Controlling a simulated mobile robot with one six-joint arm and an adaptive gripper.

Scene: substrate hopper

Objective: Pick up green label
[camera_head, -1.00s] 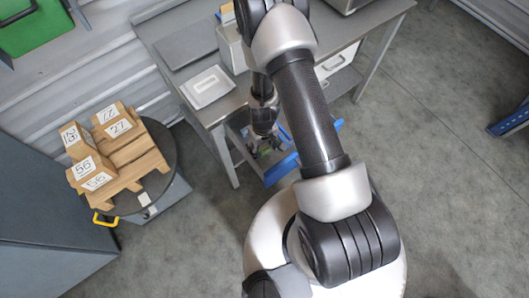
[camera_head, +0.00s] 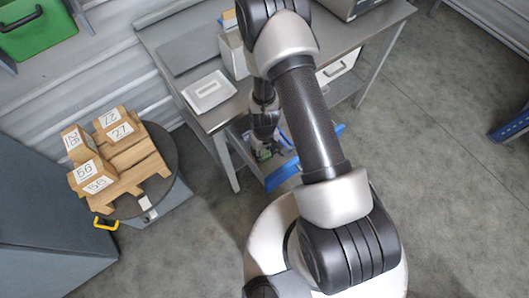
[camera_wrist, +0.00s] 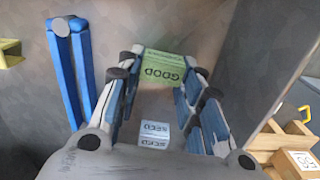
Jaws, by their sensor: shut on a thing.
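The green label (camera_wrist: 163,72) is a green piece marked "GOOD". In the wrist view it sits between the fingertips of my gripper (camera_wrist: 162,78), which is shut on it. In the head view my gripper (camera_head: 266,150) is low beside the grey table, by a blue-edged bin or shelf, and a small bit of green shows at its fingers. My arm hides part of this area. A white label marked "SEED" (camera_wrist: 155,128) shows lower down between the fingers in the wrist view.
A blue bar (camera_head: 283,174) lies close to my gripper. The grey table (camera_head: 212,113) carries a white tray (camera_head: 209,91). At left, numbered cardboard boxes (camera_head: 88,172) stand on a wooden pallet (camera_head: 145,174). A green bin (camera_head: 38,30) hangs at upper left.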

